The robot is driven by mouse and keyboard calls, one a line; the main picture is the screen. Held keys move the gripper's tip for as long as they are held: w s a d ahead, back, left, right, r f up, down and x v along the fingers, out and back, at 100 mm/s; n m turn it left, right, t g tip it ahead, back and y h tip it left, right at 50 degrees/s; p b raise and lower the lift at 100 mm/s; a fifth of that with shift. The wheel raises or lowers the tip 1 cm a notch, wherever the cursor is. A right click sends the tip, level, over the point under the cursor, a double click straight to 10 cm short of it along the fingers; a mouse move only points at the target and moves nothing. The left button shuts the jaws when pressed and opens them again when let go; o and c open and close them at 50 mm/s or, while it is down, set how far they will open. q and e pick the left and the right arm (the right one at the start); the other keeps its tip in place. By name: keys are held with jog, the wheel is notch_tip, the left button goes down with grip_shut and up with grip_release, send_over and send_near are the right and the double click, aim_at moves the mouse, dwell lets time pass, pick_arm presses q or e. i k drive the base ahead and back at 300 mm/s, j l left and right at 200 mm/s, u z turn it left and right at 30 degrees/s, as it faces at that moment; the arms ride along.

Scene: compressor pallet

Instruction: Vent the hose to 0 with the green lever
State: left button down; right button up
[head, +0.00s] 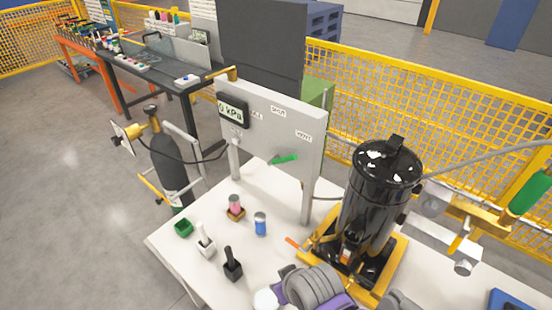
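The green lever (284,159) sits on the front of an upright light grey panel (270,128). It lies nearly level, its right end slightly higher, below a label that seems to read VENT (303,136). A display (232,108) at the panel's upper left reads 0 kPa. A grey hose (480,158) reaches the black tank (380,190) from the right. I cannot make out either of my grippers.
The panel stands on a white table (190,262) with small pots, a blue can (260,223) and grey coiled parts (310,288). The black tank stands on a yellow base at right. A yellow-and-silver assembly with a green handle (530,195) is at far right.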

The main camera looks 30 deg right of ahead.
aim_at(277, 160)
jog(key=j+z, duration=0.1)
jog(key=z, duration=0.3)
jog(key=i+j+z, duration=0.1)
jog(key=z, duration=0.25)
